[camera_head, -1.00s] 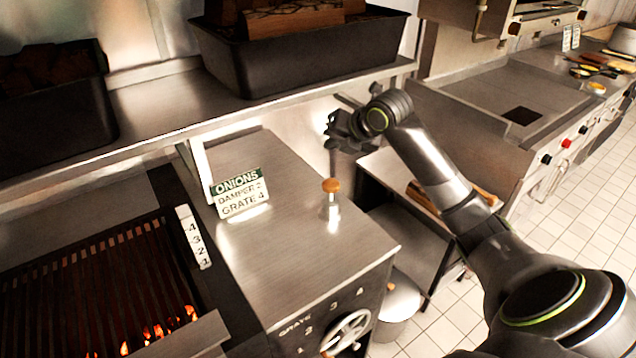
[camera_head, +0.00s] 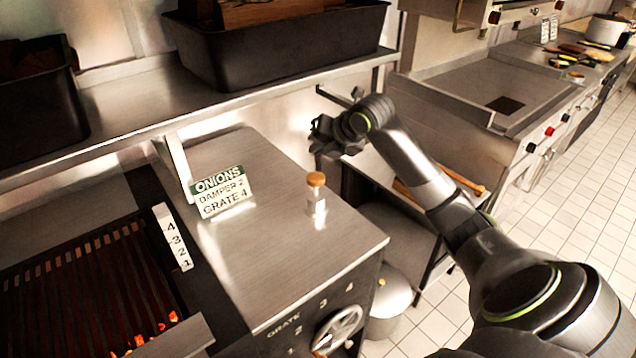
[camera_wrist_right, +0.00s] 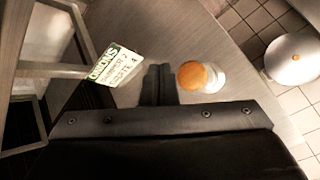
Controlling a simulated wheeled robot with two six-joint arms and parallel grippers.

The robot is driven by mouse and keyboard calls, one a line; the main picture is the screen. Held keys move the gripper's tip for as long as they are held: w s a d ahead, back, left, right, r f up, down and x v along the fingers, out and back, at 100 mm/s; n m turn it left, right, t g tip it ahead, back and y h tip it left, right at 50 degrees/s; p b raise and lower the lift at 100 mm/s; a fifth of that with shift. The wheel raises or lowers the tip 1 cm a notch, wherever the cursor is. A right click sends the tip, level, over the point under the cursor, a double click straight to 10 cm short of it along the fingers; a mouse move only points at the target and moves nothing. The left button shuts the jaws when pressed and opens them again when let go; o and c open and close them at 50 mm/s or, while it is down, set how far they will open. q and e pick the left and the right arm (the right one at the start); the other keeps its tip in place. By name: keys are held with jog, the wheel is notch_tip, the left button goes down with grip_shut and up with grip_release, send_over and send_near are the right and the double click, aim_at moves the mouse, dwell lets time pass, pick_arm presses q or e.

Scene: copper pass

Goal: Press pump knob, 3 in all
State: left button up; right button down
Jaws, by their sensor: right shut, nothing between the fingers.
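The pump knob (camera_head: 316,179) is a small orange-brown cap on a short pale metal stem, standing upright on the steel counter top (camera_head: 250,260). In the right wrist view the knob (camera_wrist_right: 192,75) shows just right of the fingers. My right gripper (camera_head: 322,135) is above and behind the knob in the head view, apart from it. In the wrist view its fingers (camera_wrist_right: 158,84) are together with nothing between them. My left gripper is not in view.
A sign reading ONIONS, DAMPER 2, GRATE 4 (camera_head: 222,192) stands left of the knob. A glowing grill (camera_head: 80,290) lies at left, and a handwheel (camera_head: 338,330) is on the counter front. A shelf with dark bins (camera_head: 285,50) overhangs behind. A lidded pot (camera_head: 390,297) stands at right.

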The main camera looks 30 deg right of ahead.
aim_at(318, 178)
notch_tip(318, 178, down, 4)
jog(key=shift+b, duration=1.1)
jog(key=shift+f, duration=0.4)
pick_arm(q)
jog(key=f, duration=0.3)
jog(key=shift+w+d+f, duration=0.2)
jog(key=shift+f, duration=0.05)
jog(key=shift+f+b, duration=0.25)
jog(key=shift+b, duration=0.15)
pick_arm(e)
jog(key=shift+w+f, duration=0.15)
jog(key=shift+f, duration=0.35)
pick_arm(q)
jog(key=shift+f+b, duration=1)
pick_arm(e)
jog(key=shift+f, duration=1.75)
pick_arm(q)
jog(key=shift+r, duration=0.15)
pick_arm(e)
jog(key=shift+r, duration=0.1)
pick_arm(q)
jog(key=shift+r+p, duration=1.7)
jog(key=shift+p, duration=0.15)
pick_arm(e)
jog(key=shift+r, duration=2.05)
